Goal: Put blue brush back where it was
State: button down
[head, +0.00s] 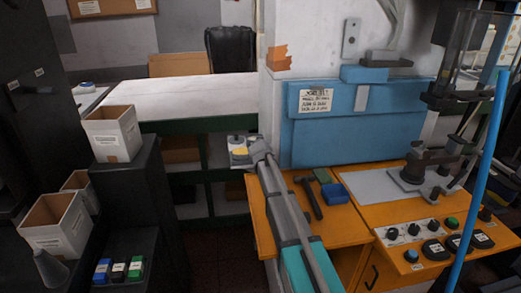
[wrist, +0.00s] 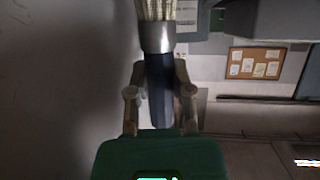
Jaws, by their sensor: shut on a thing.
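In the wrist view my gripper (wrist: 159,93) is shut on the blue brush (wrist: 160,72). Its fingers lie on both sides of the dark blue handle. The silver ferrule and pale bristles point to the top of the picture, away from my palm. The bristle tips are cut off by the picture's edge. In the head view my arm reaches up past the left edge of the orange workbench (head: 355,230). I cannot make out the gripper or the brush clearly there.
On the workbench lie a hammer (head: 312,199), a blue block-like item (head: 335,193) and a green item (head: 323,175). A blue machine panel (head: 335,135) stands behind. White bins (head: 113,135) and small colored containers (head: 119,271) stand left. The white table (head: 180,96) looks mostly clear.

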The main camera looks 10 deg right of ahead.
jog(key=shift+f, duration=0.3)
jog(key=c, duration=0.8)
grip_release()
jog(key=shift+r, duration=0.25)
jog(key=p+v, duration=0.4)
jog(key=v, duration=0.8)
jog(key=shift+p, duration=0.3)
